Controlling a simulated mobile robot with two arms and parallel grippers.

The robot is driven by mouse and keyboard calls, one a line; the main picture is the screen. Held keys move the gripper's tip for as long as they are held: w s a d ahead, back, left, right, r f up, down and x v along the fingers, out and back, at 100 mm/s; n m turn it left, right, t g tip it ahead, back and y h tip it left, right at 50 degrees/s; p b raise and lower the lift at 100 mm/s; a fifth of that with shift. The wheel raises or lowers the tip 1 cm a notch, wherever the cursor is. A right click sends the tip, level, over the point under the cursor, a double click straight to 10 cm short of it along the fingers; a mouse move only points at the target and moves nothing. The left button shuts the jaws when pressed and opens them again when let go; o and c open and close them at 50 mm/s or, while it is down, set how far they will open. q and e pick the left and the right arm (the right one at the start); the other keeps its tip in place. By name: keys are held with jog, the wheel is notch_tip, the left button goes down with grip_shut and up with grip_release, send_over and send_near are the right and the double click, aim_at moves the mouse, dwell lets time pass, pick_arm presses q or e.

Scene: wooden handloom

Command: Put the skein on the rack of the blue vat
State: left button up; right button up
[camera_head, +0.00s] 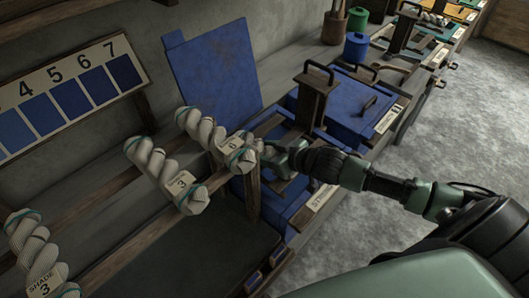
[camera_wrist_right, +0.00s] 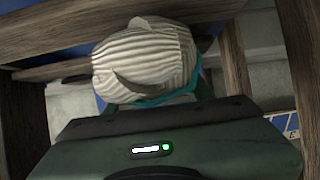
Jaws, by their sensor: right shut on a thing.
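A cream twisted skein (camera_head: 212,135) with teal ties and a paper tag lies slantwise at the near end of the blue vats. My right gripper (camera_head: 270,153) is shut on its right end; the right wrist view shows the ribbed cream skein (camera_wrist_right: 145,62) and a teal tie just beyond my gripper. The nearer blue vat (camera_head: 283,207) is partly hidden by my right arm and wooden bars. A wooden rail (camera_head: 270,124) runs beside the held skein; whether they touch is unclear. My left gripper is out of view.
Another cream skein (camera_head: 160,170) tagged 3 lies close left of the held one, and a third (camera_head: 38,258) at lower left. A blue board (camera_head: 212,72) leans on the wall. A dark wooden post (camera_head: 314,98) with a handle stands by a blue lidded vat (camera_head: 352,98).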

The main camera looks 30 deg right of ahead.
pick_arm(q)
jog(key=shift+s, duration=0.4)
pick_arm(e)
jog(key=shift+f, duration=0.2)
jog(key=shift+f, duration=0.1)
jog(key=o, duration=1.5)
jog(key=p+v, duration=0.1)
jog(key=v, duration=0.9)
jog(key=shift+s, duration=0.15)
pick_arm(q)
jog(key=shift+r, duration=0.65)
pick_arm(e)
jog(key=shift+v, duration=0.9)
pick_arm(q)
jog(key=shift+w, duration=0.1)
